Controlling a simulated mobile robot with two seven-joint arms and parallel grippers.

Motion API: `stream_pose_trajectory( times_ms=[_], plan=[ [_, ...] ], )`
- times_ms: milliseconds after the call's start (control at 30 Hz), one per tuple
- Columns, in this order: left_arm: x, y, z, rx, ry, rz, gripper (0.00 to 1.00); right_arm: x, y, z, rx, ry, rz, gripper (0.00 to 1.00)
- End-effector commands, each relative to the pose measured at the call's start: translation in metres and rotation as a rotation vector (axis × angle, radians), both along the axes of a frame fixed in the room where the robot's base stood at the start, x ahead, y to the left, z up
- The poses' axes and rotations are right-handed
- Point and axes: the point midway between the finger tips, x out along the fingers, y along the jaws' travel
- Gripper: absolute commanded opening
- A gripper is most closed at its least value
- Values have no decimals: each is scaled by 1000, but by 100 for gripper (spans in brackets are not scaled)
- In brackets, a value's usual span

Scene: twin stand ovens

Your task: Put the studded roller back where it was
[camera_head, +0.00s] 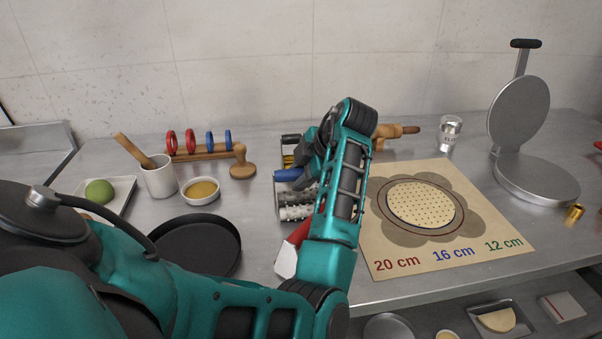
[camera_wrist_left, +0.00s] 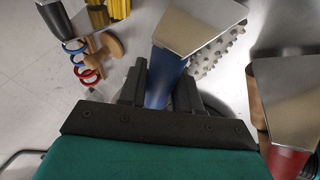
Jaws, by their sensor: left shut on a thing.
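The studded roller (camera_head: 296,212), pale with bumps, lies near the middle of the counter, partly hidden by my left arm. It also shows in the left wrist view (camera_wrist_left: 222,52), grey and studded, behind a metal plate. My left gripper (camera_wrist_left: 160,88) is shut on a blue handle (camera_wrist_left: 166,72); its far end meets the metal plate. In the head view the blue handle (camera_head: 287,175) sits just behind the studded part. I cannot tell whether handle and roller are joined, or whether they touch the counter. My right gripper is not in view.
A red-handled tool with a metal plate (camera_head: 286,261) lies in front. A black pan (camera_head: 205,242), sauce bowl (camera_head: 200,190) and wooden ring holder (camera_head: 205,152) are left. The patterned mat (camera_head: 390,258) and round press (camera_head: 535,178) are right.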

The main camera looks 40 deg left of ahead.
Motion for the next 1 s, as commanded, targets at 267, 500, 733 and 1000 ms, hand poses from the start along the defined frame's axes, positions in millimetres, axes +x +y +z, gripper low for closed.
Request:
stream_pose_trajectory(
  times_ms=[267,500,733,1000],
  plan=[
    [-1,-1,-11,-4,3,1,0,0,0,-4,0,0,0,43],
    [-2,-1,-15,-9,10,0,43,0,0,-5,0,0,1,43],
    [-1,-1,-12,-4,5,0,58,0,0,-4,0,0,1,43],
    [0,0,-8,0,2,0,58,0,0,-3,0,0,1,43]
  ],
)
